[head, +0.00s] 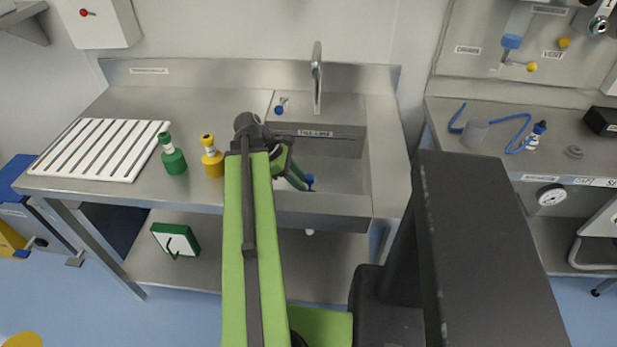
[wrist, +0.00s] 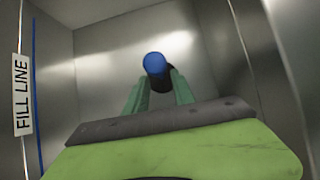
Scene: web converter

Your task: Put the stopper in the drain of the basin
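The stopper, with a blue round top and a dark body, is in the basin in the wrist view (wrist: 155,64); its blue part also shows in the head view (head: 309,180). My gripper (wrist: 160,80) reaches down into the steel basin (head: 345,165), its two green fingers on either side of the stopper's dark body and seemingly closed on it. The stopper is close to the basin floor; I cannot tell whether it touches. The drain opening is not visible, hidden by the stopper, fingers or basin front. A white drain pipe end (head: 309,232) shows under the basin.
The tap (head: 317,80) stands behind the basin. A green bottle (head: 173,155), a yellow bottle (head: 212,157) and a white slatted rack (head: 98,149) are on the counter left of my arm. Basin walls surround my gripper closely; a FILL LINE label (wrist: 22,95) is on one.

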